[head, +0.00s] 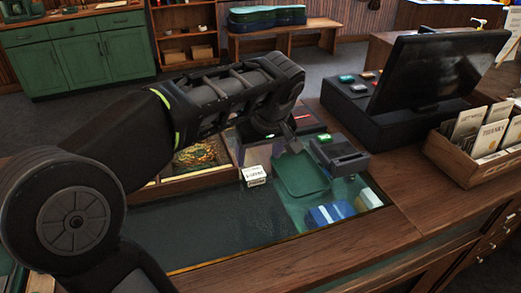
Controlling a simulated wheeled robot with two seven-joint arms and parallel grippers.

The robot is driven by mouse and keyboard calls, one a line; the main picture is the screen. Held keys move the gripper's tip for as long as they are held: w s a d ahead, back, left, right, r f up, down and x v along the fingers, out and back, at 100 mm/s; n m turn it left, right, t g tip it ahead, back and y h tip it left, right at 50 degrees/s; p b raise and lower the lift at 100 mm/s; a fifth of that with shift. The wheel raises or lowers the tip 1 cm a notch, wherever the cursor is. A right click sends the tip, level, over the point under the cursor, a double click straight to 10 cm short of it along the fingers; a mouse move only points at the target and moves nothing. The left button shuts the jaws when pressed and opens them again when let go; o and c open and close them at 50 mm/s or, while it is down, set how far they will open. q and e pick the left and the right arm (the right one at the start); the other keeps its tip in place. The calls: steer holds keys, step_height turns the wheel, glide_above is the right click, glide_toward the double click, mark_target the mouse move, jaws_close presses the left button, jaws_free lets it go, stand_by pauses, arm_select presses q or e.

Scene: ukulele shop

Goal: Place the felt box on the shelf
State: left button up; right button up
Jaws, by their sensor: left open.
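My left arm reaches in from the left across the counter. My left gripper (283,139) points down over the counter top near a green tray (301,174); it is open, and its fingers are partly hidden by the wrist. I cannot tell for sure which thing is the felt box. A small dark box with a red mark (308,119) lies just beyond the gripper. A wooden shelf unit (172,32) with small boxes on it stands at the back wall. My right gripper is out of view.
A monitor (431,72) stands on a black base at the right. A wooden card box (470,160) is beside it. A grey device (340,154), a white price card (254,174) and a blue-white item (330,213) are near the tray. A bench (285,29) stands behind.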

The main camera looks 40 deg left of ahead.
arm_select(q)
steer(key=shift+v, duration=1.2)
